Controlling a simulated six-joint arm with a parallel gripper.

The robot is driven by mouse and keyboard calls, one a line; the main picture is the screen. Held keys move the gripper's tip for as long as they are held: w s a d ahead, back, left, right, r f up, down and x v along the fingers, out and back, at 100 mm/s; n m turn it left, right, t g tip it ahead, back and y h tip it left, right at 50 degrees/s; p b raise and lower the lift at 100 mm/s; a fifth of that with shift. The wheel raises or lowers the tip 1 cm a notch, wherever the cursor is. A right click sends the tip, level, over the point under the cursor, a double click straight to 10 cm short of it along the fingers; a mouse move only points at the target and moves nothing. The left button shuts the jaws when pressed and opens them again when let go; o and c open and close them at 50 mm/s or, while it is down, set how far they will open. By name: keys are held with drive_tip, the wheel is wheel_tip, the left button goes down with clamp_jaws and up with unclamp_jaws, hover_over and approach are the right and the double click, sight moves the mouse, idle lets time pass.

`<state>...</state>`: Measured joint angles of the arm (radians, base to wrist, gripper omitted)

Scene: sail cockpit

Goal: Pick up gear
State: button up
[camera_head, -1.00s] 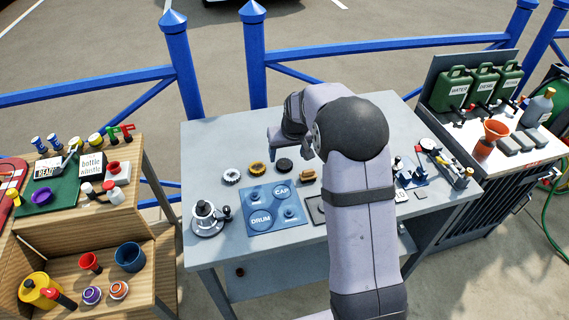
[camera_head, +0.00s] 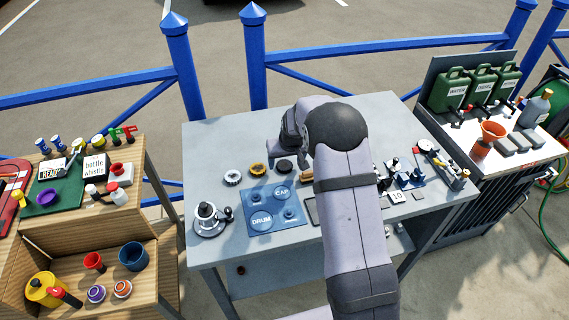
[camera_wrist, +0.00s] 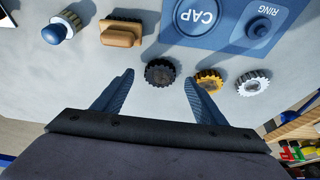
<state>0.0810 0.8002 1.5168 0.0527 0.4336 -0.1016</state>
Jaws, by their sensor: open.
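A silver toothed gear (camera_head: 232,176) and a gold toothed gear (camera_head: 258,169) lie on the grey table, with a black knurled disc (camera_head: 284,164) to their right. In the wrist view, my gripper (camera_wrist: 158,78) is open and empty, and the black disc (camera_wrist: 160,73) appears between its fingertips. How far above the table the fingers are I cannot tell. The silver gear (camera_wrist: 253,82) lies further right. In the head view my arm hides the fingers.
A blue board (camera_head: 262,200) marked DRUM and CAP lies in front of the gears. A tan block (camera_wrist: 122,33) and a blue-knobbed piece (camera_wrist: 55,31) lie left of the disc in the wrist view. A silver winch (camera_head: 208,218) stands at the table's left. The table's back left is clear.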

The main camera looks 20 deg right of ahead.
drive_tip(key=shift+x, duration=1.05)
drive_tip(key=c, duration=1.2)
drive_tip(key=shift+c, duration=0.3)
drive_tip(key=shift+r, duration=0.1)
